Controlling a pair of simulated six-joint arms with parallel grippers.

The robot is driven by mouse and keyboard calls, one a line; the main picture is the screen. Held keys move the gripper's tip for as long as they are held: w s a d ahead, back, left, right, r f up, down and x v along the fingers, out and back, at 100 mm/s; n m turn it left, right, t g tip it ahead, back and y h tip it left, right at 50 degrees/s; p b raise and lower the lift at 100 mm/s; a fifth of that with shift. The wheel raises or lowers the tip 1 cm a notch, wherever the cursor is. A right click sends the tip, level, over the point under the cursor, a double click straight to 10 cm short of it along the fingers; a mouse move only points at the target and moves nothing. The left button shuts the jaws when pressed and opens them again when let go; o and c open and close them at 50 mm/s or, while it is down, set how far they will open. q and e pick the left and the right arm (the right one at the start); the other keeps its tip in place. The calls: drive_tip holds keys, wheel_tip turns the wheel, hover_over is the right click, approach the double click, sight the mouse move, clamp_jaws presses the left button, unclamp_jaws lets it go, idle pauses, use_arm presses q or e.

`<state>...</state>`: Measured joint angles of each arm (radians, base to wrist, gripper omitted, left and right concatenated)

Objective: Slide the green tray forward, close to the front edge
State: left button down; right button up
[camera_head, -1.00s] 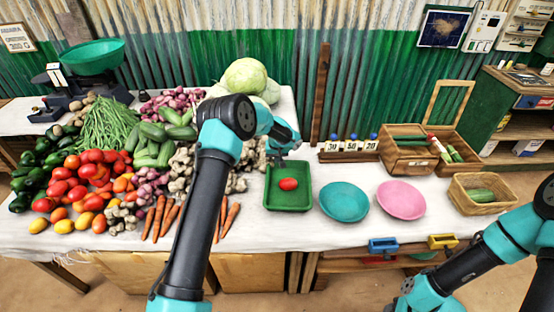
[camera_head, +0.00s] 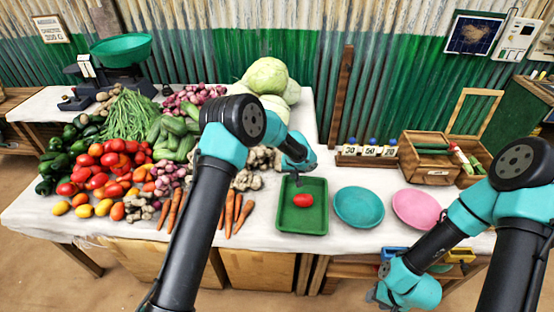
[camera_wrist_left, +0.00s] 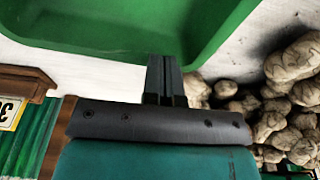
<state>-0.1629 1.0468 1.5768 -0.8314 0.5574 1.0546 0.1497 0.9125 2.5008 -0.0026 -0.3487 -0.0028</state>
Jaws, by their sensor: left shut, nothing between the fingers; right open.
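The green tray (camera_head: 289,228) lies on the white cloth of the table, its front rim a short way from the table's front edge. A red tomato (camera_head: 303,200) lies in it. My left gripper (camera_head: 298,180) is shut and empty at the tray's back rim. In the left wrist view its closed fingers (camera_wrist_left: 163,72) are at the outer wall of the green tray (camera_wrist_left: 120,45), apparently touching it. My right gripper (camera_head: 374,295) is low at the front, off the table, open; its fingers are hard to make out.
A teal bowl (camera_head: 358,206) and a pink bowl (camera_head: 416,208) stand right of the tray. Carrots (camera_head: 240,212) and ginger roots (camera_head: 258,165) lie to its left. Number blocks (camera_head: 366,150) stand behind. A strip of bare cloth (camera_head: 300,244) lies in front.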

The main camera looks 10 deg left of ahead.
use_arm(q)
drive_tip(key=shift+s+f, duration=0.4)
drive_tip(key=shift+s, duration=0.05)
drive_tip(key=shift+d, duration=0.1)
drive_tip(key=shift+w+r, duration=0.15)
drive_tip(key=shift+r, duration=0.7)
drive_tip(key=shift+d+r, duration=0.1)
drive_tip(key=shift+r, duration=0.3)
drive_tip(key=s+d, duration=0.1)
drive_tip(key=s, duration=0.7)
drive_tip(key=s+d, duration=0.2)
drive_tip(key=s, duration=0.6)
drive_tip(key=s+d, duration=0.1)
drive_tip(key=s, duration=0.7)
drive_tip(key=shift+s+d, duration=0.3)
drive_tip(key=shift+d, duration=0.05)
drive_tip(key=shift+a, duration=0.1)
